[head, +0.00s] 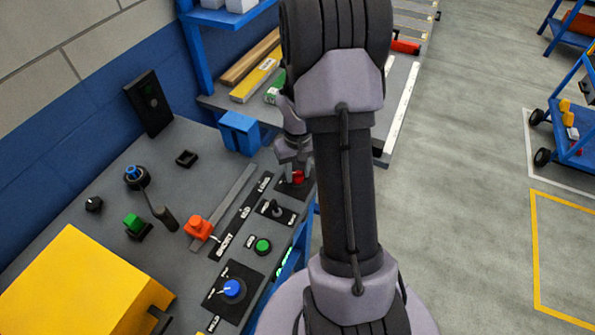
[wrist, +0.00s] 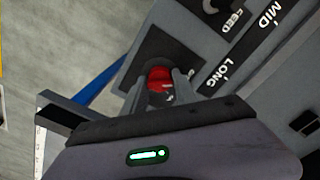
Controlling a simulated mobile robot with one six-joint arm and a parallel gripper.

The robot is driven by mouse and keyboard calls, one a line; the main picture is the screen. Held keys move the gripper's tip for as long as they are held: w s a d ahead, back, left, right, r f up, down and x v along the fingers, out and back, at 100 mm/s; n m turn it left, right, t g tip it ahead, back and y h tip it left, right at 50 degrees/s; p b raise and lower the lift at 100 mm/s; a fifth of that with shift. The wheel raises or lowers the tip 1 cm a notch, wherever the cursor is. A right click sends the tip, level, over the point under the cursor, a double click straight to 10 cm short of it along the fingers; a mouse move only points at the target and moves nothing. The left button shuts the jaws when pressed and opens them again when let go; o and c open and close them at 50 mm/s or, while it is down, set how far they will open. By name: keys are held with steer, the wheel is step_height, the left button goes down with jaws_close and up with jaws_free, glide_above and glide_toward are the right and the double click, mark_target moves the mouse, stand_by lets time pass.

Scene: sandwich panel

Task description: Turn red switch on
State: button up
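The red switch (head: 298,177) is at the far right end of the row of controls on the grey panel, on a dark square plate. In the wrist view the red switch (wrist: 159,76) shows between the two finger tips, with a white mark on it. My gripper (head: 292,158) is just above it, pointing down. In the wrist view the fingers of my gripper (wrist: 158,88) are apart, one on each side of the switch, with small gaps. Whether they touch it lower down is hidden. The switch's setting cannot be read clearly.
A black toggle (head: 273,209), a green button (head: 263,246) and a blue knob (head: 232,288) sit nearer along the same row. An orange-red handle (head: 198,228) is to the left. A yellow box (head: 75,285) fills the front left.

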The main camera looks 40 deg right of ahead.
jaws_close()
steer(key=m+b, duration=0.1)
steer(key=m, duration=0.4)
steer(key=shift+m, duration=0.4)
steer(key=m+b, duration=0.1)
steer(key=m, duration=0.3)
steer(key=shift+m+b, duration=0.6)
steer(key=shift+m, duration=1.4)
steer(key=o, duration=0.8)
jaws_free()
